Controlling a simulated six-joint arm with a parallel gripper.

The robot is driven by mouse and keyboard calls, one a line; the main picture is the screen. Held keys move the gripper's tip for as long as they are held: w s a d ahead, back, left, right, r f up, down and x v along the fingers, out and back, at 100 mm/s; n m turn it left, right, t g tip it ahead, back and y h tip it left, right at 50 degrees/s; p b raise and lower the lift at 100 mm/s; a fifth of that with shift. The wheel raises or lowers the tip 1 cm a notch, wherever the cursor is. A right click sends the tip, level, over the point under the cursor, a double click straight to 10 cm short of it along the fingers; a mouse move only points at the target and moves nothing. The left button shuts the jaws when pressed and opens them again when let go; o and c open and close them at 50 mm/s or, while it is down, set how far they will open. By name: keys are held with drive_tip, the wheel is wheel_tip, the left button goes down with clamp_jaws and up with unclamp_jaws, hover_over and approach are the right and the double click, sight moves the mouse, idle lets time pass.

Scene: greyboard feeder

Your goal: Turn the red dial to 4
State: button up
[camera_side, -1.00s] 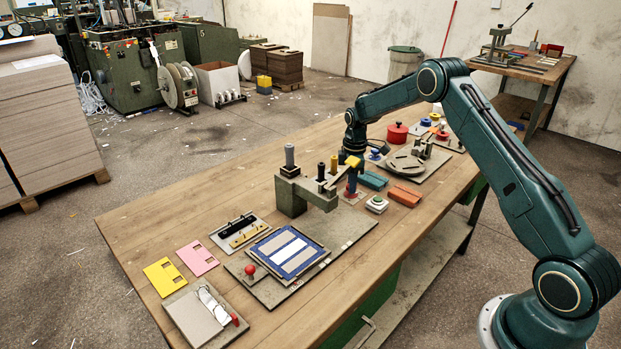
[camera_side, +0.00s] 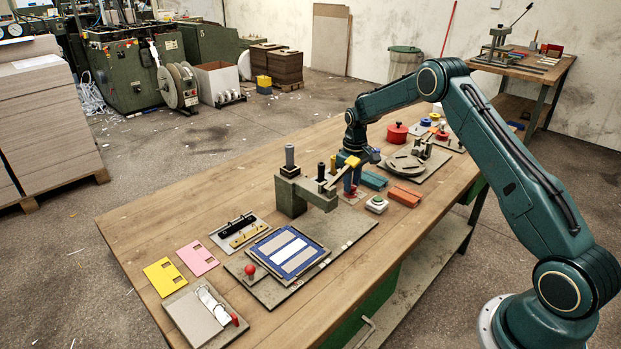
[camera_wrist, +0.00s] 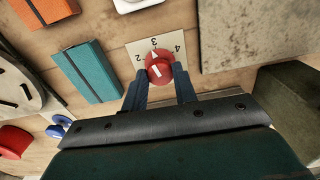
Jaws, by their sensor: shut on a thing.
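The red dial (camera_wrist: 159,70) sits on a pale plate (camera_wrist: 134,49) marked with numbers in the wrist view. The 4 is at the upper right, the 3 at the top and the 2 at the left. A white pointer on the dial's upper edge appears to aim close to the 3. My gripper (camera_wrist: 160,82) is shut on the dial, with one dark blue finger on each side. In the side view my gripper (camera_side: 351,188) reaches down to the dial, which is mostly hidden there.
A teal block (camera_wrist: 88,72) lies left of the dial, and an orange block (camera_side: 404,196) lies farther right in the side view. A grey press-like fixture (camera_side: 291,197) stands close by.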

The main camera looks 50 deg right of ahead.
drive_tip(key=shift+w+m, duration=0.1)
drive_tip(key=shift+m, duration=1.2)
drive_tip(key=shift+r, duration=0.1)
drive_tip(key=o, duration=1)
wheel_tip(320, 180, up, 14)
drive_tip(key=shift+f, duration=0.1)
